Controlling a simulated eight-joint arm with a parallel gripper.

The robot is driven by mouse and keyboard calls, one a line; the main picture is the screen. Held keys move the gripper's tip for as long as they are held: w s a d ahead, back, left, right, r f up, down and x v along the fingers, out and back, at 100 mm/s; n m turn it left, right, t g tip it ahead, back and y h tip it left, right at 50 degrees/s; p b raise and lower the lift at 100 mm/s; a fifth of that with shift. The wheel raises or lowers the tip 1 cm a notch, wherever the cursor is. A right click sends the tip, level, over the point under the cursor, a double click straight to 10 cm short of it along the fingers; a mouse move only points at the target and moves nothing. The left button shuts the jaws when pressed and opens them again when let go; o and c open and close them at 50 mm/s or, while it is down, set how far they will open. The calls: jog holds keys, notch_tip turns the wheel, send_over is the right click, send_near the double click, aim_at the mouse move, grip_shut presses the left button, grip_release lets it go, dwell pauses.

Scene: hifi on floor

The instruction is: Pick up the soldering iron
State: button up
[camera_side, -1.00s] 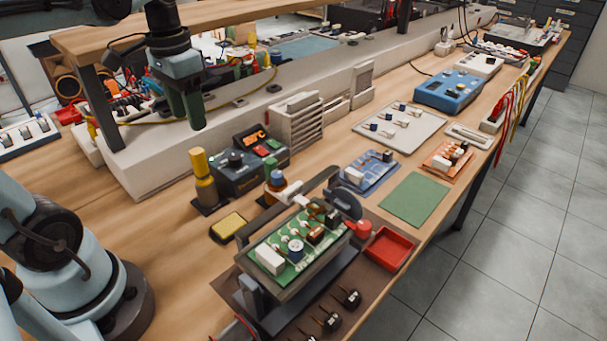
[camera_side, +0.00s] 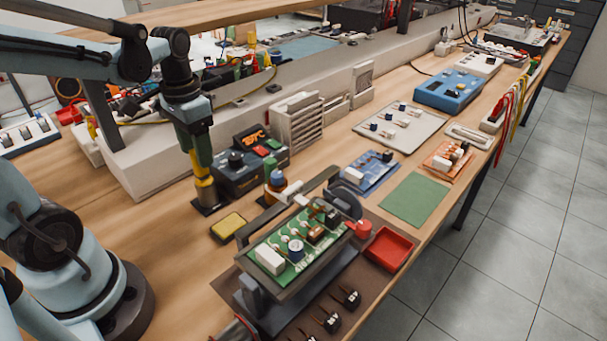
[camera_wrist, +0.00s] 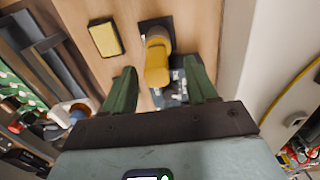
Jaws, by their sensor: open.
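The soldering iron (camera_side: 203,182) has a yellow handle and stands upright in a dark holder beside the soldering station. My gripper (camera_side: 199,160) is above it, pointing down, with its green fingers around or just over the top of the handle. In the wrist view the yellow soldering iron (camera_wrist: 157,62) shows between the two finger tips of my open gripper (camera_wrist: 160,78), with visible space on both sides. The side view does not show clearly how far down the fingers reach along the handle.
The dark soldering station (camera_side: 250,165) stands close at the right of the iron. A yellow sponge tray (camera_side: 228,226) lies in front. The board holder with a green circuit board (camera_side: 300,245) is further right and forward. Open table lies left of the iron.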

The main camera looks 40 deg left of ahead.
aim_at(203, 176)
jog(key=shift+d+f, duration=0.15)
jog(key=shift+f, duration=1.7)
jog(key=c, duration=1)
